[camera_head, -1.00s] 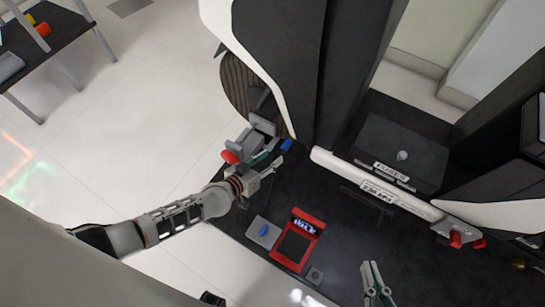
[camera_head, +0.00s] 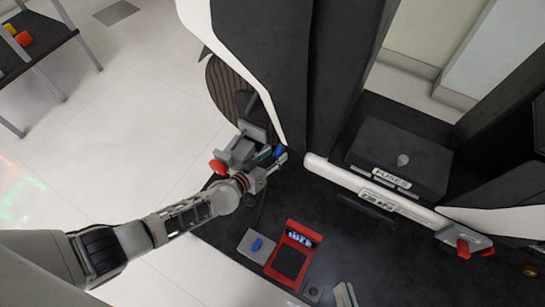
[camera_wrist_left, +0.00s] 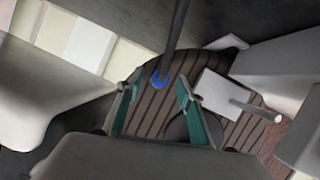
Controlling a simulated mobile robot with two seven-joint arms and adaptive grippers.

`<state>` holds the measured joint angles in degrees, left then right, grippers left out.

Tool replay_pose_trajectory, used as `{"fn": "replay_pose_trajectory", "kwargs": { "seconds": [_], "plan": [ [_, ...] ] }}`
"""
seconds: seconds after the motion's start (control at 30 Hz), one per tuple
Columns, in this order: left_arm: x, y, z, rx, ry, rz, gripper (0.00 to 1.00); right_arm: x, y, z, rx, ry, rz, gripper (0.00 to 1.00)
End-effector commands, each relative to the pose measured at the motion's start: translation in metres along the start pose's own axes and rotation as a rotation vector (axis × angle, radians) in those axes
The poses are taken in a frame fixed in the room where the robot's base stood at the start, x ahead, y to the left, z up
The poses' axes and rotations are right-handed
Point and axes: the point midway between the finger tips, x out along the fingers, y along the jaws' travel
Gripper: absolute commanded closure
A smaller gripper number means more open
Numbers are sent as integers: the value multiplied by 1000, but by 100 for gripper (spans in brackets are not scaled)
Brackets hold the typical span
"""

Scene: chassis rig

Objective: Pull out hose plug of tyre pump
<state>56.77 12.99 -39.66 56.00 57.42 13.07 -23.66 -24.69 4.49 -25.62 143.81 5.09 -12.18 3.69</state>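My left gripper (camera_head: 268,168) is beside the dark striped tyre (camera_head: 226,88), near a small blue plug (camera_head: 279,152). In the left wrist view, the green fingers of my left gripper (camera_wrist_left: 157,90) stand apart. The blue plug (camera_wrist_left: 160,81) shows between their tips at the end of a dark hose or rod (camera_wrist_left: 175,38), with the brown striped tyre (camera_wrist_left: 152,112) behind it. I see no finger closed on it. Depth between plug and fingers is hard to tell. My right gripper (camera_head: 345,294) shows only partly at the bottom edge; its opening is unclear.
A FUSES box (camera_head: 400,160) stands right.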

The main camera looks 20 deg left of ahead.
Motion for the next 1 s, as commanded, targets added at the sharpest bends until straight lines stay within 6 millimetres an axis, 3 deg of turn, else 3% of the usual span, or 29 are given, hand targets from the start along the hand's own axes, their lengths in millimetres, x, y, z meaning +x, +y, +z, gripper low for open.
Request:
{"fn": "replay_pose_trajectory", "kwargs": {
  "seconds": [0.07,0.2,1.0],
  "plan": [
    [0,0,0,0,0,0,68,0,0,0,0,1,0,100],
    [0,0,0,0,0,0,100,0,0,0,-1,0,-1,100],
    [-19,0,12,-1,-1,0,100,0,-4,-8,-12,11,-9,100]
  ]
}}
